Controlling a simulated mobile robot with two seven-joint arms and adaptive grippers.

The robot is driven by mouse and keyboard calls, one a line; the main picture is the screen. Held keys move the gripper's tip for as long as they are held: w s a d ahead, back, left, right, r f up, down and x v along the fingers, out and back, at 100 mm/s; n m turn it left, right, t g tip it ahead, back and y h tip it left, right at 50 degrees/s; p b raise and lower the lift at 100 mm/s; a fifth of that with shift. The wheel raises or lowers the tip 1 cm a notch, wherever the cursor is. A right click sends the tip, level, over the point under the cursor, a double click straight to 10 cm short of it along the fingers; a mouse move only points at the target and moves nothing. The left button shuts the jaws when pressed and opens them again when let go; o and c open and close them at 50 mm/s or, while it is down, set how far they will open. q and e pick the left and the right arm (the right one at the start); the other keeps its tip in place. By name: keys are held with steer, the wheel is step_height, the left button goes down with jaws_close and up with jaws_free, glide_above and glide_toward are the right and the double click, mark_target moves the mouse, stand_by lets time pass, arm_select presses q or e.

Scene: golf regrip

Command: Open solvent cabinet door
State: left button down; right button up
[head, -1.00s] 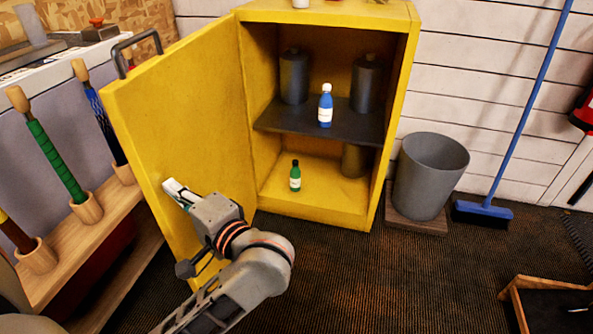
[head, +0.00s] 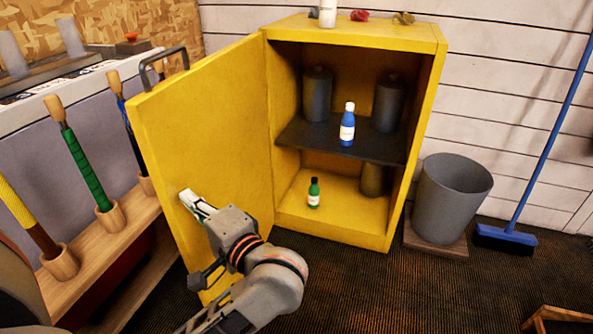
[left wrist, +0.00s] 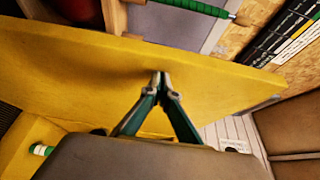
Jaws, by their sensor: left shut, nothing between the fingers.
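The yellow solvent cabinet (head: 428,130) stands against the wall with its interior in view. Its door (head: 215,140) is swung wide open to the left, with a grey handle (head: 163,60) at its top outer corner. My left gripper (head: 187,197) is shut and empty at the inner face of the door. In the left wrist view the closed fingertips (left wrist: 161,76) are at the yellow door panel (left wrist: 90,60); I cannot tell whether they touch it. My right gripper is not in view.
A blue bottle (head: 347,126) and dark canisters (head: 317,95) are on the shelf, and a green bottle (head: 314,193) is below. Clubs in a wooden rack (head: 110,218) stand left. A grey bin (head: 452,198) and blue broom (head: 507,238) are right.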

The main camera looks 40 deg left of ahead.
mark_target(171, 154)
arm_select(q)
step_height(171, 154, up, 10)
steer(key=shift+f, duration=0.2)
stand_by(0.3)
